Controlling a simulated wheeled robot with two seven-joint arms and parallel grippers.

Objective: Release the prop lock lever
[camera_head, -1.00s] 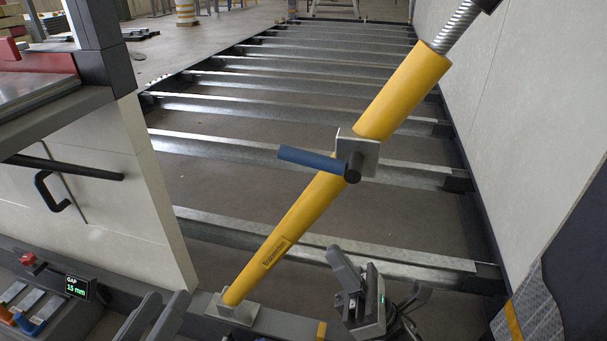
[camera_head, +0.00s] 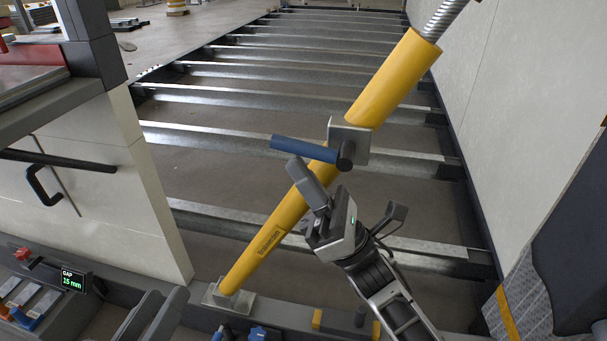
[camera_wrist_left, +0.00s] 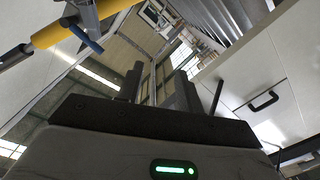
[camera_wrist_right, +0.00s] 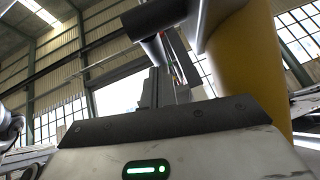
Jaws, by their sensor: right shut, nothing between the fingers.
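The yellow prop (camera_head: 265,240) leans up to the right from a foot plate. Its lock lever, a blue handle (camera_head: 303,149), sticks out to the left from a grey bracket (camera_head: 356,134) with a dark pivot. The lever also shows in the left wrist view (camera_wrist_left: 82,36). My right gripper (camera_head: 305,180) is shut and empty, just below the lever and in front of the prop. I cannot tell whether it touches either. In the right wrist view the prop (camera_wrist_right: 245,60) is close on the right. My left gripper (camera_head: 158,308) is open and empty at the lower edge, away from the lever.
A light cabinet (camera_head: 105,195) with a black handle stands left. A panel wall (camera_head: 500,110) bounds the right. Metal cross beams (camera_head: 310,98) span the floor behind the prop. A gap display (camera_head: 73,280) reading 15 mm sits lower left.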

